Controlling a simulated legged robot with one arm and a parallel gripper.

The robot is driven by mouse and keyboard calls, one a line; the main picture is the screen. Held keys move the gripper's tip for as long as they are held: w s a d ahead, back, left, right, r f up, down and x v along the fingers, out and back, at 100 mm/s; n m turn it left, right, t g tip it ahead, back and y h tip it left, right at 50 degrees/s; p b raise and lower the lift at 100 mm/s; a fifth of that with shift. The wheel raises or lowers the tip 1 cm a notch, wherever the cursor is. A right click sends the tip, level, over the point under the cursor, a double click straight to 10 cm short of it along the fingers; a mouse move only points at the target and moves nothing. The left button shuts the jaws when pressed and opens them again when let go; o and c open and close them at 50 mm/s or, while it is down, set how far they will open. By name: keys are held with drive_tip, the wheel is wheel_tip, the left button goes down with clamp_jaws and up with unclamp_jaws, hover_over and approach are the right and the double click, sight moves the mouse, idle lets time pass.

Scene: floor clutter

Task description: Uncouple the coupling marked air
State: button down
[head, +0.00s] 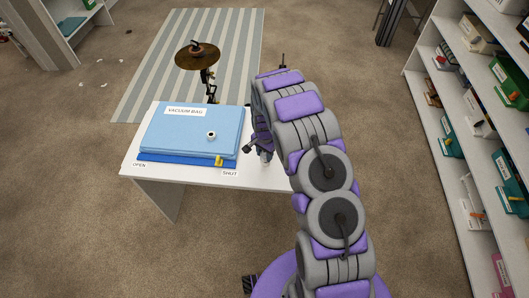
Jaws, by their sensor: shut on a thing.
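No coupling and no mark reading air can be made out. My gripper (262,152) is just past the right edge of a blue bag (180,135), low over the white table (190,177). It is shut on a small dark thing, mostly hidden by my gripper and arm; I cannot tell what it is. The bag lies flat and is labelled VACUUM BAG. It has a round white valve with a dark centre (211,134) on top. A yellow tab (219,161) is on its front edge near the label SHUT (230,173); the label OPEN (139,164) is at the left.
A cymbal on a stand (197,56) rises behind the table, on a striped rug (150,75). A loaded shelf (455,150) stands along the right side. Another shelf (75,20) is at the far left. The carpet left of the table is clear.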

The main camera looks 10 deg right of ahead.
drive_tip(key=shift+f, duration=0.75)
drive_tip(key=c, duration=0.6)
unclamp_jaws()
drive_tip(key=shift+o, duration=0.2)
wheel_tip(320, 180, up, 17)
drive_tip(key=p, duration=0.2)
drive_tip(key=shift+r, duration=0.15)
